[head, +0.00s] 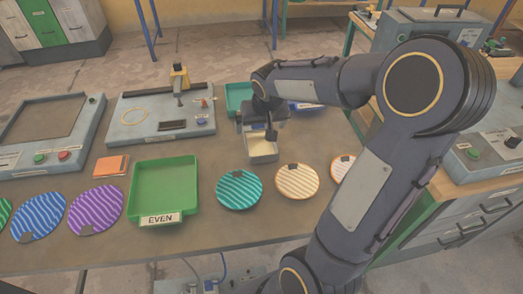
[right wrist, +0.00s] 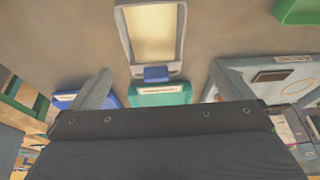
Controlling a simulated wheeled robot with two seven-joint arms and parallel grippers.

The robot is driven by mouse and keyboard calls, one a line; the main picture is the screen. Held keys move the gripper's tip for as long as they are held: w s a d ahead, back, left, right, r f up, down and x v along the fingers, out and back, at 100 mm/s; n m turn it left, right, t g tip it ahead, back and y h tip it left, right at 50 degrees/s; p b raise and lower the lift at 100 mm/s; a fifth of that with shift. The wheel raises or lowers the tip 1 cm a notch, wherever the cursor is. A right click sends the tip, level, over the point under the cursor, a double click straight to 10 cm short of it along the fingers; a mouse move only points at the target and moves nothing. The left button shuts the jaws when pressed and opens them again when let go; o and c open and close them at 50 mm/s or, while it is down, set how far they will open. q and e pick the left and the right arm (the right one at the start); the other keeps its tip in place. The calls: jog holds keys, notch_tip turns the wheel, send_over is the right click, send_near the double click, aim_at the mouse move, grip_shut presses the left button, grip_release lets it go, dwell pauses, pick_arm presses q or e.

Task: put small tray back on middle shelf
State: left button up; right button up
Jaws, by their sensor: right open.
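A small grey tray with a cream inside (head: 263,150) stands on the brown table, partly hidden by my right gripper (head: 264,128). In the right wrist view the same tray (right wrist: 125,35) lies ahead, with a blue tab (right wrist: 156,74) on its near edge. My right gripper (right wrist: 160,72) is open, its fingers spread to either side of the tab. Nothing is gripped; I cannot tell how high the fingers are above the tab. My left gripper is not in view. I cannot make out the middle shelf.
A teal tray (head: 236,92) and a blue tray (head: 305,107) stand behind the small tray. A green tray marked EVEN (head: 163,184) is to the left. Striped discs, including a teal one (head: 239,190), line the front. A grey press (head: 150,118) stands farther back left.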

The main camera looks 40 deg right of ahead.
aim_at(259, 141)
jog(key=shift+h, duration=0.3)
jog(key=f, duration=0.1)
jog(key=w+d+f, duration=0.2)
jog(key=shift+d+f, duration=0.15)
jog(key=shift+f, duration=0.15)
jog(key=x, duration=0.6)
jog(key=shift+a+f, duration=0.3)
jog(key=shift+f, duration=0.2)
jog(key=shift+s, duration=0.1)
jog(key=shift+c, duration=0.4)
jog(key=shift+r, duration=0.1)
jog(key=c, duration=1)
